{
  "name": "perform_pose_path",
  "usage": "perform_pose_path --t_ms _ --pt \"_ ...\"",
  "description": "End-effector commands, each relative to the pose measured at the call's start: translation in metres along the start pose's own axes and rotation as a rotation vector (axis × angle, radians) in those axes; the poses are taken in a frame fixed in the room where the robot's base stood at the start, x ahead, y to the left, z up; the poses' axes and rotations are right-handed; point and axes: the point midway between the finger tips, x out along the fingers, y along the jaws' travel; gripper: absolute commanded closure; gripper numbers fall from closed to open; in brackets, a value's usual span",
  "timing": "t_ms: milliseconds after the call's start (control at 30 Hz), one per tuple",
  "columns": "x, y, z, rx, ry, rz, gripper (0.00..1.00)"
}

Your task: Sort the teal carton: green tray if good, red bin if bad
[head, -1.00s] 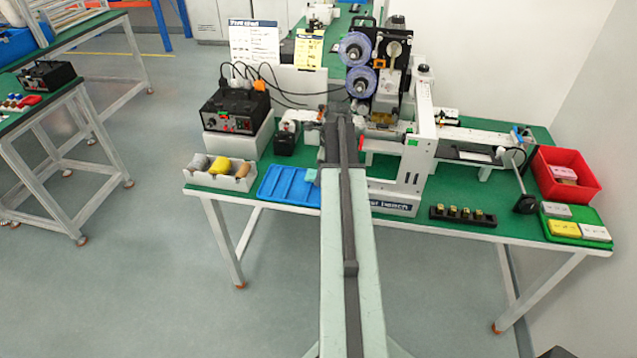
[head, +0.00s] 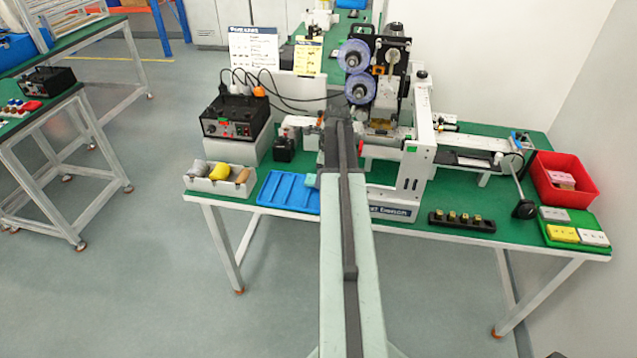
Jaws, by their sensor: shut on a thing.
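The teal carton (head: 311,180) shows as a small pale teal block at the right end of the blue tray (head: 283,202), partly hidden by my arm. My gripper (head: 322,160) points down there at the far end of my arm and is shut on the carton; its fingers are mostly hidden. I cannot tell whether the carton touches the tray. The green tray (head: 552,238) is at the table's right front and holds grey, yellow and white cartons. The red bin (head: 575,197) stands behind it with a pink carton inside. The teal carton's markings are too small to read.
A tall printing machine (head: 385,110) stands mid-table, with a conveyor to its right. A black strip (head: 462,222) with several brass pieces lies in front. A black power box (head: 235,128) and a white bin (head: 218,180) of coloured items are at left.

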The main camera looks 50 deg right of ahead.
Motion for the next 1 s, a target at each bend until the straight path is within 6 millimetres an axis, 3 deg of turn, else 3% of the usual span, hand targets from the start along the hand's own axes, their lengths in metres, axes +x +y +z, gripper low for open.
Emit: perform_pose_path --t_ms 533,900,1000 --pt "-0.042 0.0 0.008 0.0 0.0 0.0 0.75" --pt "-0.044 0.0 0.01 -0.001 0.0 0.0 0.75" --pt "-0.053 0.0 0.012 -0.001 0.0 0.0 0.75"
